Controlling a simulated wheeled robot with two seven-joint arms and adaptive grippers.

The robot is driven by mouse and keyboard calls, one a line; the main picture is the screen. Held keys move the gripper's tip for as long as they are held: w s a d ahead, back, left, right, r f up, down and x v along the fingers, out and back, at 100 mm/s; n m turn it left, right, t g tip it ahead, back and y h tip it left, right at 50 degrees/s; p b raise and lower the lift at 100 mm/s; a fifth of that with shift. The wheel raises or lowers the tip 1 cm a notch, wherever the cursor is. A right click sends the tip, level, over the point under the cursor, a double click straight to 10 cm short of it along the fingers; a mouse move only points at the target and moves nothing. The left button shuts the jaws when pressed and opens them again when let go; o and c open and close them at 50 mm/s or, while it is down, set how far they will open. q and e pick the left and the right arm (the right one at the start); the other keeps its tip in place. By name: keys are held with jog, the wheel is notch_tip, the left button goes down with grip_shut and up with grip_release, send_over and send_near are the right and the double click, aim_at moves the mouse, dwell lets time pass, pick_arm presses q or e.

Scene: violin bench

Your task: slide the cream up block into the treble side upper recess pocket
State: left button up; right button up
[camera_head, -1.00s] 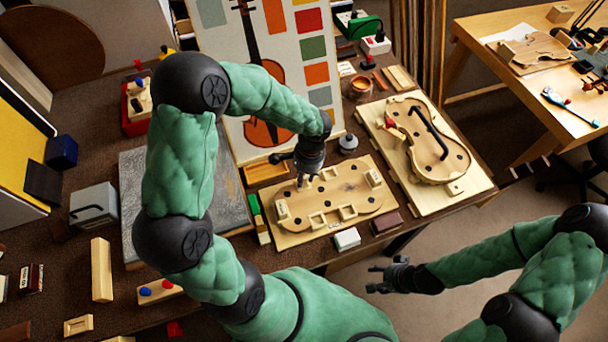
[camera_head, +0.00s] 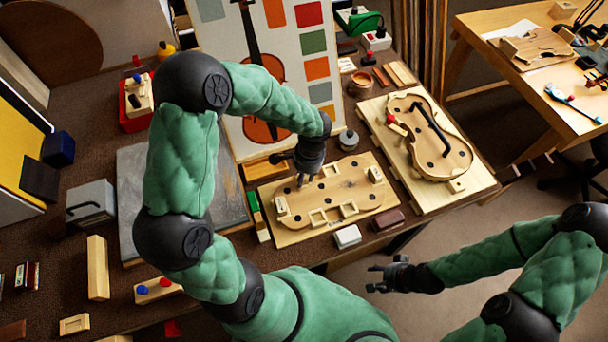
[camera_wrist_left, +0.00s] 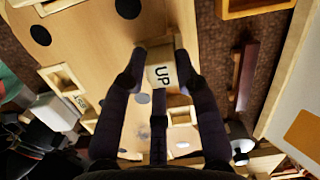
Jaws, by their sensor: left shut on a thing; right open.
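The cream block marked UP (camera_wrist_left: 162,76) is held between the fingers of my left gripper (camera_wrist_left: 160,52), which is shut on it. In the head view my left gripper (camera_head: 304,180) is over the far side of the pale wooden violin form board (camera_head: 340,190). In the left wrist view a framed pocket (camera_wrist_left: 181,117) sits just below the block, apart from it in the picture. Another pocket (camera_wrist_left: 60,80) is on the opposite side of the board. Whether the block touches the board is unclear. My right gripper (camera_head: 385,275) is open and empty, off the bench's front edge.
Two framed pockets (camera_head: 318,217) (camera_head: 349,209) line the board's near side. A wooden tray (camera_head: 262,170) is left of the board, a grey jar (camera_head: 348,140) behind it. A white block (camera_head: 347,237) and a dark red block (camera_head: 388,220) lie in front. A violin body (camera_head: 440,155) lies at right.

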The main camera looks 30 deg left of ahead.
pick_arm(q)
jog(key=o, duration=0.8)
jog(key=r, duration=0.8)
jog(key=w+d+r, duration=0.1)
jog(key=r, duration=0.3)
jog(key=shift+f, duration=0.1)
